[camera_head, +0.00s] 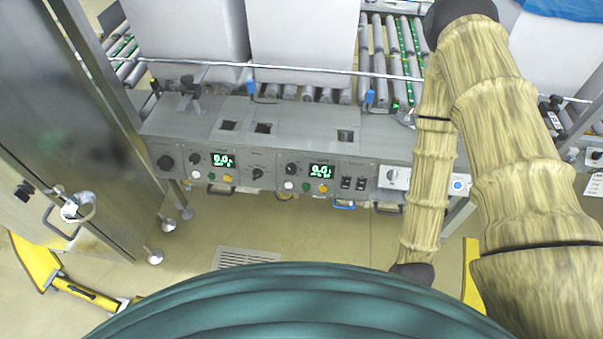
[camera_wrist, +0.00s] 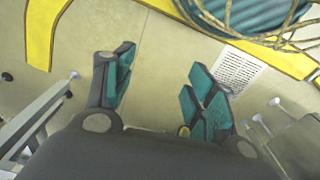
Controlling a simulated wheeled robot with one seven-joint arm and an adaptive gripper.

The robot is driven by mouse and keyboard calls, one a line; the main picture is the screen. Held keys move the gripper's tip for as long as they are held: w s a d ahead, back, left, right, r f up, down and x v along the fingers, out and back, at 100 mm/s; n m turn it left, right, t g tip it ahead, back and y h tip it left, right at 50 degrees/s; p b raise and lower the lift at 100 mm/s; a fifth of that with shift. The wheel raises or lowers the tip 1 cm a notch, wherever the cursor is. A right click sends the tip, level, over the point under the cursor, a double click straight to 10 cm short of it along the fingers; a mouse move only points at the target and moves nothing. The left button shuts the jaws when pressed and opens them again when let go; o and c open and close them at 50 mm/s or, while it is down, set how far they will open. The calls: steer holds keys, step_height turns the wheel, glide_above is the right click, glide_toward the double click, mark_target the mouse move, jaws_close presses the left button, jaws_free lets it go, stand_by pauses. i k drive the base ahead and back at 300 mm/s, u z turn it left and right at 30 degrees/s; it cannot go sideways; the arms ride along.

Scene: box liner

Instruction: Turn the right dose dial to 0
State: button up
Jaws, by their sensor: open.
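The grey control panel (camera_head: 270,150) runs along the front of the machine. Its right display (camera_head: 321,171) is lit green and seems to read 0.0. A black knob (camera_head: 291,169) sits just left of that display. Another black knob (camera_head: 257,174) sits further left on the panel. I cannot tell from labels which one is the right dose dial, nor where its pointer stands. My gripper (camera_wrist: 160,92) is open and empty in the wrist view, over bare floor, with its teal-padded fingers wide apart. It is away from the dials, and no dial shows in the wrist view.
A left display (camera_head: 223,160) has a black knob (camera_head: 195,159) beside it. Coloured buttons (camera_head: 306,187) lie below the displays. A metal rail (camera_head: 270,68) runs above the panel. A steel cabinet (camera_head: 70,130) stands at left. A floor grate (camera_head: 247,258) and open floor lie before the panel.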

mark_target(291, 168)
steer(key=z, duration=1.55)
steer(key=k, duration=0.65)
steer(key=u, duration=1.35)
